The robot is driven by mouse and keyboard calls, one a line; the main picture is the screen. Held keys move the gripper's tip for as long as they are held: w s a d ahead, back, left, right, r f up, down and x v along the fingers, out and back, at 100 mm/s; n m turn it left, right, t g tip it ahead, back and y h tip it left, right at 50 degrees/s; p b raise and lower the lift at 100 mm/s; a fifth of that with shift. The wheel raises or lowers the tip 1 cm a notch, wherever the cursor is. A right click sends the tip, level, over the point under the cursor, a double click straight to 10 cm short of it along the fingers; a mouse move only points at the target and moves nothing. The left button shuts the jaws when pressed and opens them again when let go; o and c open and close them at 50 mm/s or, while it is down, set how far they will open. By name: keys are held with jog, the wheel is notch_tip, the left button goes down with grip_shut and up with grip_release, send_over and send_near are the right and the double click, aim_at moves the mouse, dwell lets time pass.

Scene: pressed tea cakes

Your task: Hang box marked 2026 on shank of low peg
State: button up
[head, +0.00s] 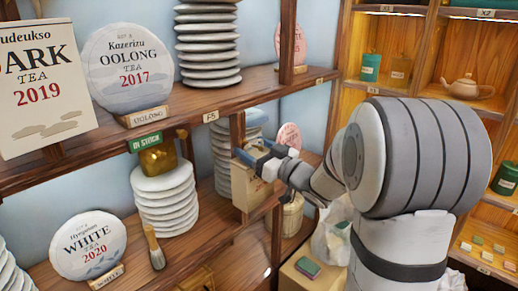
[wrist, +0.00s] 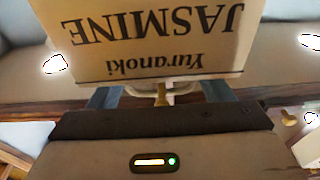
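The tan box (head: 250,188) hangs or stands below my gripper (head: 258,154) in the head view. In the wrist view the box (wrist: 155,35) reads upside down "Yuranoki JASMINE"; no year is visible. A white cord handle (wrist: 133,89) sits at its top edge. A brass peg-like piece (wrist: 161,96) shows at the cord, between my two blue-grey fingers. I cannot tell whether the cord is around it or only beside it. The fingers of my gripper (wrist: 160,92) are spread apart, their tips partly hidden by the box.
Wooden shelves (head: 190,103) hold tea boxes, round cakes and stacks at left. A stack of cakes (head: 221,165) stands beside the box. A woven jar (head: 292,215) is just below right. Another brass piece (wrist: 290,116) shows at right in the wrist view.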

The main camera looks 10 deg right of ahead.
jog(key=o, duration=0.4)
jog(key=shift+s+f, duration=0.1)
